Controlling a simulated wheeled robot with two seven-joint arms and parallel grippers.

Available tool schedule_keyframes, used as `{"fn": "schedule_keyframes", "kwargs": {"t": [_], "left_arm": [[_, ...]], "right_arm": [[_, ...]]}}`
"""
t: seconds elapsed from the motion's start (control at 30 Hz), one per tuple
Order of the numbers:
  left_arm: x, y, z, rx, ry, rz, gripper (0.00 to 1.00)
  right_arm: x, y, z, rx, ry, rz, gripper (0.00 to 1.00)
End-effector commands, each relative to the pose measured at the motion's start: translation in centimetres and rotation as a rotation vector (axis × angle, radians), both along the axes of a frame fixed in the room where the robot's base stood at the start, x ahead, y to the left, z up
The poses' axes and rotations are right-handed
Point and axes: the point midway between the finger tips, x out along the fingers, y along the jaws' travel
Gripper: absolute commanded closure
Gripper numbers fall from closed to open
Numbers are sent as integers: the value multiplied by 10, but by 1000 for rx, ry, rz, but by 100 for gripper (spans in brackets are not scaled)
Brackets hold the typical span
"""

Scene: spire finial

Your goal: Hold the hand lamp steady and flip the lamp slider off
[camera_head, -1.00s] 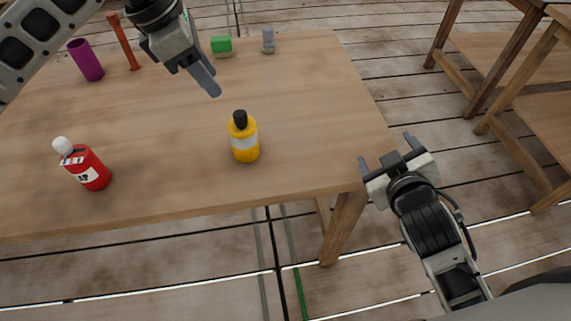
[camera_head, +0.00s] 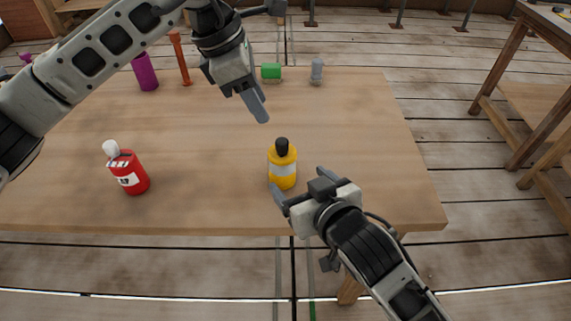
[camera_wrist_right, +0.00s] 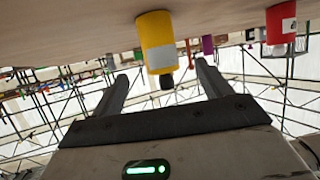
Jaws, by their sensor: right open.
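No thing here is plainly a hand lamp, and I see no slider. A yellow cylinder with a pale band and black top (camera_head: 283,169) stands upright near the table's front edge; it also shows upside down in the right wrist view (camera_wrist_right: 157,45). My right gripper (camera_head: 300,185) is open and empty, just right of and in front of the yellow cylinder. In the right wrist view the cylinder's black end shows between the spread fingers (camera_wrist_right: 160,80), apart from them. My left gripper (camera_head: 255,104) hangs above the table behind the cylinder, seen edge-on, with its finger gap hidden.
A red bottle with a white top (camera_head: 128,173) stands at the left on the wooden table (camera_head: 210,150). A purple cylinder (camera_head: 145,72), an orange post (camera_head: 181,60), a green block (camera_head: 271,72) and a grey object (camera_head: 317,72) stand at the back. The table's right part is clear.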

Motion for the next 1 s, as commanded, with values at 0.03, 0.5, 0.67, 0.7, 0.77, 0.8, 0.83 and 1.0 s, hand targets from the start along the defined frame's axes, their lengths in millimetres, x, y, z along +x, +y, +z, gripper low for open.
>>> {"fn": "schedule_keyframes", "kwargs": {"t": [0.03, 0.5, 0.67, 0.7, 0.77, 0.8, 0.83, 1.0], "left_arm": [[0, 0, 0, 0, 0, 0, 64], [0, 0, 0, 0, 0, 0, 64], [0, 0, 0, 0, 0, 0, 64], [0, 0, 0, 0, 0, 0, 64], [0, 0, 0, 0, 0, 0, 64], [0, 0, 0, 0, 0, 0, 64], [0, 0, 0, 0, 0, 0, 64], [0, 0, 0, 0, 0, 0, 64]], "right_arm": [[10, 4, -4, 1, -2, 0, 23], [74, 32, -33, 0, 0, 0, 23], [80, 35, -36, 0, -1, 0, 23], [81, 35, -36, 0, -1, 0, 23], [81, 35, -36, 0, -1, 0, 23], [81, 35, -36, 0, -1, 0, 23], [81, 35, -36, 0, -1, 0, 23], [81, 35, -36, 0, 0, 0, 42]]}}
